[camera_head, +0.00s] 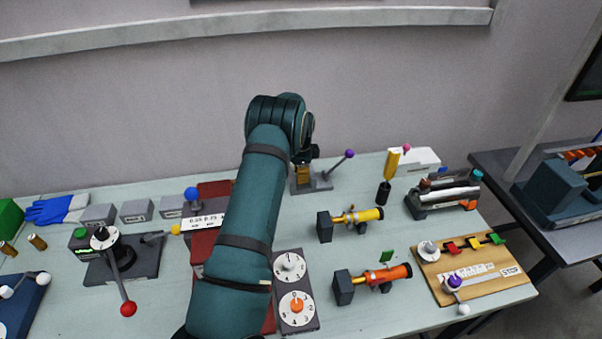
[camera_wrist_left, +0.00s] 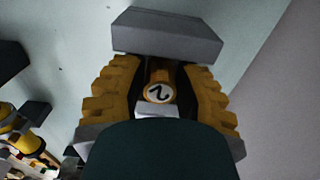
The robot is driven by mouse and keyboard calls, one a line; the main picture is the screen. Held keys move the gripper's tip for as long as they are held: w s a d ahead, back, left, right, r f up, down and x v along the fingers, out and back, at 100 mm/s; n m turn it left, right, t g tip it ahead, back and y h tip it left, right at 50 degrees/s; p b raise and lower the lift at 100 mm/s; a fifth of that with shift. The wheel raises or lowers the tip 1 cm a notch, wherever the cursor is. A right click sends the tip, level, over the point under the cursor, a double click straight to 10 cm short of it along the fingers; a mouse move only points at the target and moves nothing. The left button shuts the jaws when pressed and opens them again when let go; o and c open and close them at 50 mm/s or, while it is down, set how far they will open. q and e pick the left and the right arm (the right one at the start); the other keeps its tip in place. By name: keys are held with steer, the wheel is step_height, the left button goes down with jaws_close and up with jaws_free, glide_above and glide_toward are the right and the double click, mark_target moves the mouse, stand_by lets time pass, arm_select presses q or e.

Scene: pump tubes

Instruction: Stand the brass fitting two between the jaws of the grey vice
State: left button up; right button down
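The brass fitting two (camera_wrist_left: 158,93) shows end-on in the left wrist view, its round face marked 2, between the yellow fingers of my left gripper (camera_wrist_left: 160,88). Dark inner pads lie close against both its sides. A grey block (camera_wrist_left: 167,35), seemingly a jaw of the vice, lies just past it. In the head view my left gripper (camera_head: 303,172) is down at the grey vice (camera_head: 322,182), whose lever ends in a purple ball. My arm hides part of the vice there, and I cannot tell whether the fitting touches the jaws. My right gripper is not in view.
Two loose brass fittings (camera_head: 38,242) lie at the far left. Yellow (camera_head: 365,215) and orange (camera_head: 385,275) valves stand right of my arm. A red-ball lever unit (camera_head: 125,260) stands at left. A wall closes off the back.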

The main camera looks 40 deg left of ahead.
arm_select(q)
steer(key=shift+o, duration=1.1)
steer(key=shift+r, duration=0.15)
step_height(320, 180, up, 12)
